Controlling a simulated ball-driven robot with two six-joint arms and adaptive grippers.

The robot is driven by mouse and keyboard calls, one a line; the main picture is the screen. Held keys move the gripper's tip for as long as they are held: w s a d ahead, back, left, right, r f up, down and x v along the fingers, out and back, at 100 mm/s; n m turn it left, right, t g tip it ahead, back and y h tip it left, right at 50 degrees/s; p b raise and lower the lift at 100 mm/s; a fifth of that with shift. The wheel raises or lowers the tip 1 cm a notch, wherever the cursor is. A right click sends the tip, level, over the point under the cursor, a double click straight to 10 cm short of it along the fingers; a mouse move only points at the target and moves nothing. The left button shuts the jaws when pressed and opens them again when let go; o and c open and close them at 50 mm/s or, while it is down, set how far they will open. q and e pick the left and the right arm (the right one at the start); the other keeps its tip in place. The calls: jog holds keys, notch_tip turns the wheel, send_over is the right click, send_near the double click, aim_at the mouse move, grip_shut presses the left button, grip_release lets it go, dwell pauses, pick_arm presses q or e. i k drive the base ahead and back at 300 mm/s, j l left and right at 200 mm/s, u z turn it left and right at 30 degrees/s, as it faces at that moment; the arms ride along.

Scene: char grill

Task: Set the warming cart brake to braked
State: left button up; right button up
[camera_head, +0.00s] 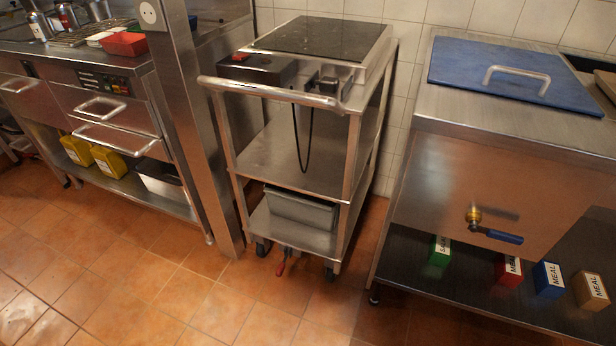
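The steel warming cart (290,160) stands in the middle of the view against the tiled wall, with a push rail (265,93) along its near side. A small red-tipped lever (282,268), which looks like the brake pedal, sticks out low at the cart's front near the left caster (262,246). It points down toward the floor; whether it is braked or released I cannot tell. Another caster (331,272) shows at the front right. Neither of my grippers is in view.
A steel post (190,120) and drawer counter (110,100) stand left of the cart. A steel unit with a blue lid (510,75), blue-handled valve (495,235) and several boxes below stands at right. The tiled floor (200,290) before the cart is clear.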

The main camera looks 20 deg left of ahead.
aim_at(281, 268)
jog(key=i+j, duration=0.25)
jog(key=j, duration=0.15)
jog(key=i+j, duration=0.2)
jog(key=j, duration=0.2)
jog(key=i+j+z, duration=0.1)
jog(key=i+j, duration=0.15)
jog(key=j, duration=0.15)
jog(key=i+j, duration=0.25)
jog(key=j, duration=0.15)
